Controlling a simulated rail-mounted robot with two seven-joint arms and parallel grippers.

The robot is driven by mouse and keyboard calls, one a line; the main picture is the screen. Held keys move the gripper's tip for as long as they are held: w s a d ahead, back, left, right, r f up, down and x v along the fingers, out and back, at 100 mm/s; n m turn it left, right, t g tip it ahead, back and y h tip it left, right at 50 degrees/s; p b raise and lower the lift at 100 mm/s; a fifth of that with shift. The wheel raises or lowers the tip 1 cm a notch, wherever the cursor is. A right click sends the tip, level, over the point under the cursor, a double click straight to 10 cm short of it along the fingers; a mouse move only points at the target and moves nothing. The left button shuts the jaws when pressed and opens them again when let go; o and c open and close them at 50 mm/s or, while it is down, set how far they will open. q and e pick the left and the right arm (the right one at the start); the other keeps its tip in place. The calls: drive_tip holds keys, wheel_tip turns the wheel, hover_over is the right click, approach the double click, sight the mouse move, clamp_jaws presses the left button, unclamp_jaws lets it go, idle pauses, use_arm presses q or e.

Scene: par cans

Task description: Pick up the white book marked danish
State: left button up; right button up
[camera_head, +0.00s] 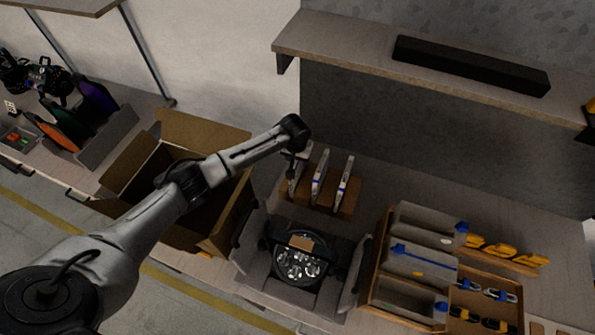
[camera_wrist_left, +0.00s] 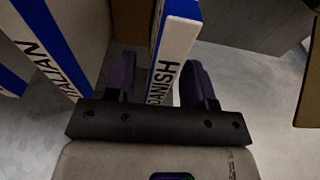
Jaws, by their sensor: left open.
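The white book marked danish (camera_wrist_left: 176,38) stands upright in the left wrist view, with a blue band and dark letters on its spine. My left gripper (camera_wrist_left: 160,78) is open, its two purple fingers on either side of this book. The book's spine lies between the fingers; whether either finger touches it I cannot tell. In the head view the left gripper (camera_head: 298,153) is at the leftmost of the white books (camera_head: 294,181), covering its top. My right gripper does not show.
A white and blue book marked italian (camera_wrist_left: 52,62) stands close on the left in the wrist view. In the head view, two more white books stand in the wooden holder (camera_head: 331,203). An open cardboard box (camera_head: 225,222) lies below my arm; a round-drum bin (camera_head: 300,262) stands in front.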

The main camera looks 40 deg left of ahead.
use_arm(q)
drive_tip(key=shift+f, duration=0.25)
idle(0.4)
clamp_jaws()
idle(0.4)
